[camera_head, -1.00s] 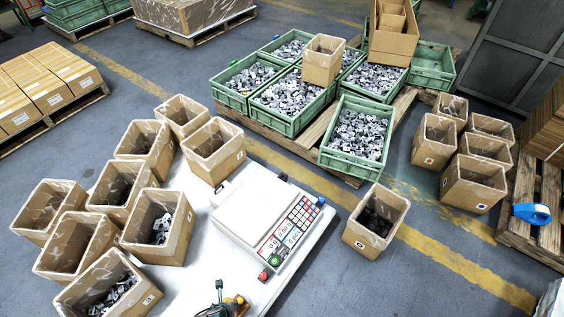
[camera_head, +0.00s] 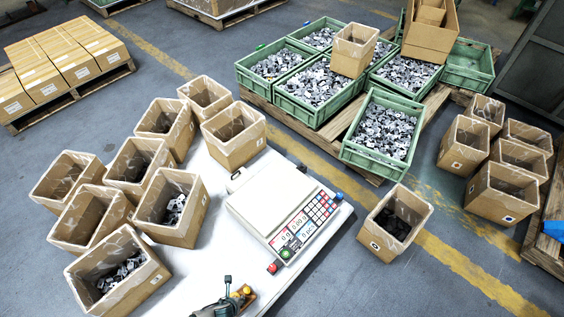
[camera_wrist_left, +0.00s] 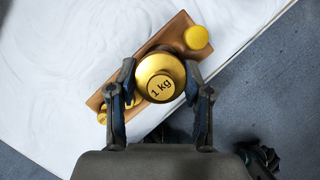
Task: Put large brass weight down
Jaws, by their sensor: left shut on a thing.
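The large brass weight (camera_wrist_left: 160,78), marked "1 kg", is between the two fingers of my left gripper (camera_wrist_left: 158,88) in the left wrist view, with the fingers shut on its sides. Below it is a brown wooden tray (camera_wrist_left: 178,30) holding smaller brass weights. One small round brass weight (camera_wrist_left: 197,38) shows at its upper right end, and others are partly hidden at the lower left. I cannot tell whether the large weight touches the tray. In the head view my left gripper (camera_head: 228,300) is at the bottom edge, beside small brass shapes on the white table.
The white table (camera_head: 205,260) carries a counting scale (camera_head: 275,208) and several open cardboard boxes (camera_head: 118,275) at left. A box (camera_head: 395,218) stands right of the table. Green crates (camera_head: 385,130) of metal parts lie on a pallet behind. The table edge is near the tray.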

